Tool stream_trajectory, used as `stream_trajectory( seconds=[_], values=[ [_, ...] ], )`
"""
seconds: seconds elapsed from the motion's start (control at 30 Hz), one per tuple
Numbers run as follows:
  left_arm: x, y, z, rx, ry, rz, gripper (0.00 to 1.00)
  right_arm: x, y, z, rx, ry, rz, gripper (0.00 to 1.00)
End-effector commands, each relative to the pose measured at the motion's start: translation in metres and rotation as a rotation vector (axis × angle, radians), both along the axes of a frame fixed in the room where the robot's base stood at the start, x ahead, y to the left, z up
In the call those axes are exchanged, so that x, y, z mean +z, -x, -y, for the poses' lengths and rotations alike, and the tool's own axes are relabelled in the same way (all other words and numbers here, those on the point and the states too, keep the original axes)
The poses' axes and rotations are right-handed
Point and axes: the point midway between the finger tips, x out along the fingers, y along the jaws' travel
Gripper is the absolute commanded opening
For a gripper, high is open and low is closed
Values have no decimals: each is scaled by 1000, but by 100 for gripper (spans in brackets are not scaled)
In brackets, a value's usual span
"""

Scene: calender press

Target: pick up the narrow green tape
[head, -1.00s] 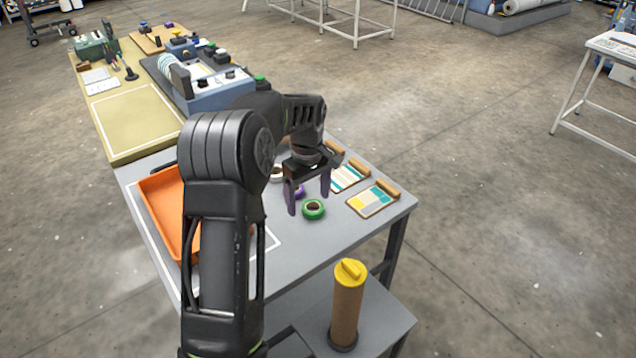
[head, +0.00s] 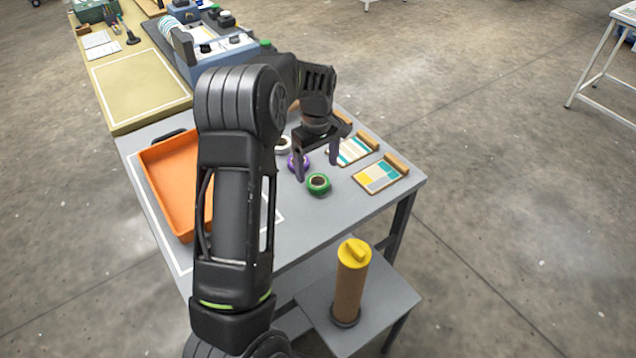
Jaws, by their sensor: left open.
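The green tape (head: 318,184) is a small roll with a dark core, lying flat on the grey table. My left gripper (head: 318,172) points down with its two fingers spread. It appears above and slightly behind the green tape, and nothing is between its fingers. A purple tape roll (head: 297,163) lies just behind the green one, partly hidden by the left finger. A white tape roll (head: 283,145) lies farther back, partly hidden by my arm. My right gripper is not in view.
An orange tray (head: 163,190) lies on the grey table (head: 345,205) at left, partly behind my arm. Colour sample boards (head: 379,178) lie to the right of the tapes. A brown cylinder with a yellow top (head: 351,285) stands on a lower shelf in front.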

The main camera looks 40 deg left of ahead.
Motion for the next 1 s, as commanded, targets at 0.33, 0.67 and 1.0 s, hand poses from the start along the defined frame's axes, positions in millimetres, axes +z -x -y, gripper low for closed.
stream_trajectory(
  seconds=[0.33, 0.67, 1.0],
  values=[
    [-15, 0, 1, 0, 1, -3, 82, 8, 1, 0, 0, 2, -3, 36],
    [-52, -1, 2, 0, 0, 0, 82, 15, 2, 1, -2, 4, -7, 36],
    [-52, -2, 2, 0, 0, 0, 82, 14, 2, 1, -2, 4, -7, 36]
  ],
)
